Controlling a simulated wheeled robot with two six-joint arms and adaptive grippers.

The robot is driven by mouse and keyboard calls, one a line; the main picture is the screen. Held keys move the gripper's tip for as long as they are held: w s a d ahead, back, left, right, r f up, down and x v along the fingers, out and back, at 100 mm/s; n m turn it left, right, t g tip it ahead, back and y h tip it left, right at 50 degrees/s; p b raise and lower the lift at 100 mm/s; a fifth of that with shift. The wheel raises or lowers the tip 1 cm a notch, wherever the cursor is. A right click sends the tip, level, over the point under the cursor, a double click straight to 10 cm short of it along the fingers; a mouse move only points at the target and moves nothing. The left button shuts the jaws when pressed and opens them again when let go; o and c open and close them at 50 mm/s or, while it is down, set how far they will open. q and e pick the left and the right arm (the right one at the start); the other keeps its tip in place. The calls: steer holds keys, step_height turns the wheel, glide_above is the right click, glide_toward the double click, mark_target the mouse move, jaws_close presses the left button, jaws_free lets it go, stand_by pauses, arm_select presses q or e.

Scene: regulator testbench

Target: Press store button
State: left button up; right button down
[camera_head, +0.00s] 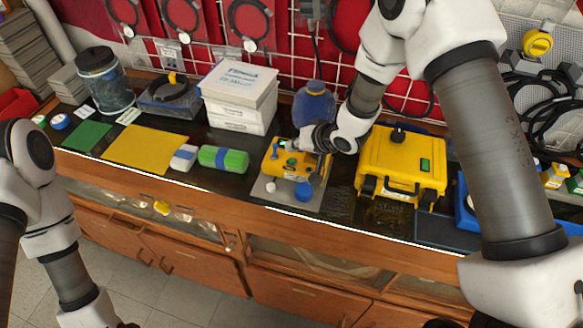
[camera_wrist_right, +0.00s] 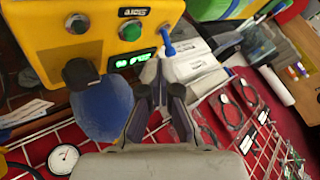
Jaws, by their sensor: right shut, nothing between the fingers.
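The yellow regulator box (camera_head: 297,165) stands on a grey plate on the bench. In the right wrist view the yellow box (camera_wrist_right: 40,45) appears upside down. In the head view the right gripper (camera_head: 288,146) is at the box's back left. My left gripper is out of view.
A yellow case (camera_head: 405,160) stands right of the box. White boxes (camera_head: 238,95) and a green roll (camera_head: 223,159) lie to the left. A blue round vessel (camera_head: 314,104) stands behind. A red panel with a wire grid (camera_head: 240,45) closes the back.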

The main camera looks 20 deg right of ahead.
steer(key=shift+w+f+b, duration=0.1)
steer(key=shift+f+b, duration=0.2)
steer(key=shift+f, duration=0.65)
stand_by(0.6)
steer(key=shift+f, duration=0.45)
steer(key=shift+f, duration=0.45)
stand_by(0.5)
steer(key=shift+r, duration=0.1)
steer(key=shift+r+p, duration=0.65)
steer(key=shift+r, duration=0.2)
